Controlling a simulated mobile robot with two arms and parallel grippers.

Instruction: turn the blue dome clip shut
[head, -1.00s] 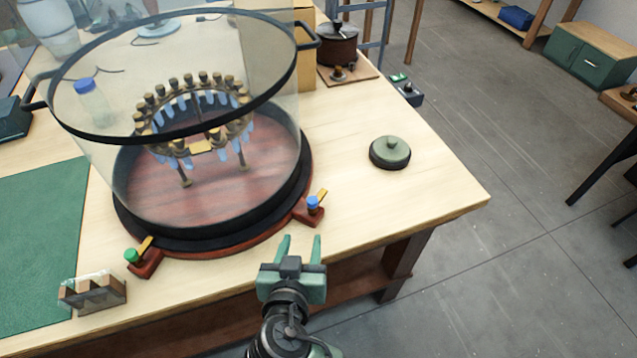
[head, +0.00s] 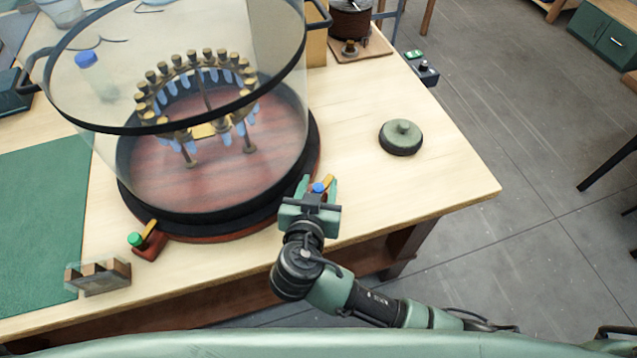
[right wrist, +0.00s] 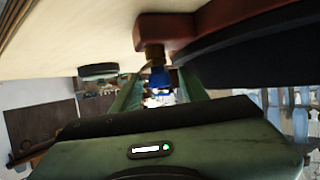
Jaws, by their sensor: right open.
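The blue dome clip (head: 319,188) has a blue knob, a brass lever and a red-brown block, at the right front of the glass dome's base. Its lever points up and right, along the rim rather than over it. My right gripper (head: 318,184) is open, with one finger on each side of the blue knob. In the right wrist view the blue knob (right wrist: 159,77) shows between the spread fingers; contact cannot be told. The glass dome (head: 215,170) stands on a dark round base (head: 200,221). My left gripper is out of view.
A green-knobbed clip (head: 137,240) sits at the base's left front, its lever pointing towards the dome. A small clear-fronted holder (head: 98,278) stands near the front edge. A round green lidded weight (head: 401,138) lies on the right. The table right of the dome is mostly clear.

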